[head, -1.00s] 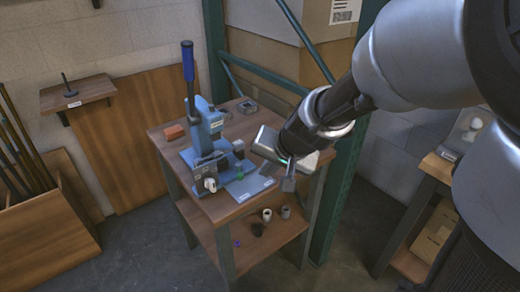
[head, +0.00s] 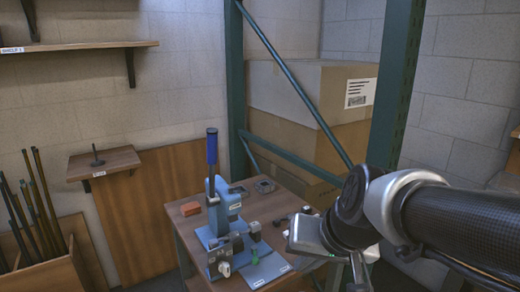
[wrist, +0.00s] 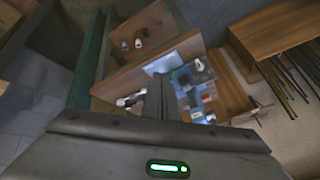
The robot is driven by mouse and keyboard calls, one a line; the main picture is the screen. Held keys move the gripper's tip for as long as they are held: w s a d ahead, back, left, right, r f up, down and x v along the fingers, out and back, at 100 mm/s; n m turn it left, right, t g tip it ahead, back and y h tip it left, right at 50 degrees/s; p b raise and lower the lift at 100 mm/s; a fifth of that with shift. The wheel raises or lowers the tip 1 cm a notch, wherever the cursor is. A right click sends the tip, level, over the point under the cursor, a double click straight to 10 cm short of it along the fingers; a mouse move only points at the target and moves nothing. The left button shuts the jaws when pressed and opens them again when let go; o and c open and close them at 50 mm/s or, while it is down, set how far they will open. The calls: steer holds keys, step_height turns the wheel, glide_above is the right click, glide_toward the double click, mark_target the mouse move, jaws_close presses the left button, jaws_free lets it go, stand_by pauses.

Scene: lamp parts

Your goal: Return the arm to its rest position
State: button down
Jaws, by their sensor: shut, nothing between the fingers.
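My arm reaches in from the right edge of the head view, with my gripper (head: 350,280) pointing down near the bottom edge. In the wrist view my gripper (wrist: 160,82) has its dark fingers together with nothing between them. In the head view it is in front of and to the right of the blue press (head: 222,220) on the wooden worktable (head: 187,212). I see no contact with either. The table's lower part is cut off in the head view.
A green steel rack (head: 398,80) with cardboard boxes (head: 300,90) stands behind. A small wall shelf (head: 105,162) and a bin of rods (head: 45,225) are at left. The floor shows in the wrist view (wrist: 35,120).

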steer(key=s+d+r+n+h, duration=0.1)
steer(key=s+d+r+h, duration=0.15)
steer(key=s+d, duration=0.4)
step_height(320, 180, up, 17)
steer(key=s+a+p, duration=0.1)
steer(key=s+p, duration=0.1)
steer(key=p, duration=1.4)
steer(key=shift+f+p, duration=0.15)
steer(key=shift+p, duration=0.15)
